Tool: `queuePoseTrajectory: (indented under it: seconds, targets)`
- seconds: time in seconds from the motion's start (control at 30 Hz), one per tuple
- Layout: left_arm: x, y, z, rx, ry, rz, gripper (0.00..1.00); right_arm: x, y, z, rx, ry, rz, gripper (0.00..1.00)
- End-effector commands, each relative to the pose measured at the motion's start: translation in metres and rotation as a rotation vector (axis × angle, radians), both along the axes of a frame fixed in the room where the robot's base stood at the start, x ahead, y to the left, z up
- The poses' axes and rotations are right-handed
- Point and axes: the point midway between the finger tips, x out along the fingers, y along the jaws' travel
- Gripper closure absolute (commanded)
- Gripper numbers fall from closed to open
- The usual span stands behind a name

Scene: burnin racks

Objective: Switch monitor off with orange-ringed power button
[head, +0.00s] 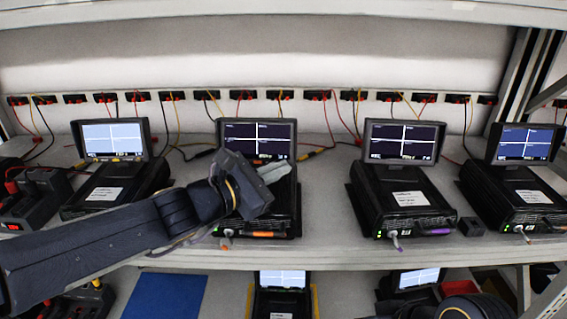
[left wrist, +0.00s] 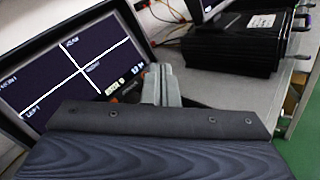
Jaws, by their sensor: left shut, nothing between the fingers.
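A monitor (head: 258,134) with a dark screen split by a white cross stands on a black unit in the middle of the shelf. Its screen is lit, and it fills the left of the left wrist view (left wrist: 75,62). My left gripper (head: 279,171) is shut and empty, its grey fingertips in front of the monitor's lower edge. In the left wrist view the fingertips (left wrist: 160,84) are by the screen's lower right corner. I cannot tell whether they touch it. A small orange spot shows just left of them; I cannot make out a button ring. My right gripper is out of view.
Similar monitors on black units stand at left (head: 113,138), right (head: 402,141) and far right (head: 524,143). Red and yellow cables hang from sockets along the back. Grey shelf (head: 325,215) is bare right of the middle unit. More lit monitors (head: 281,279) stand below.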

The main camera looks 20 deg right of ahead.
Motion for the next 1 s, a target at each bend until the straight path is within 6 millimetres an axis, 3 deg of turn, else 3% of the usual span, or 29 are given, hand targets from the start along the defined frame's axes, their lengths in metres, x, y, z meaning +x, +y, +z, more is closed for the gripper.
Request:
queuePoseTrajectory:
  seconds: [1.0]
  targets:
    - [0.012, -0.004, -0.004, 0.001, 0.0, 0.0, 1.0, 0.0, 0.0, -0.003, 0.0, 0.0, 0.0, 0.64]
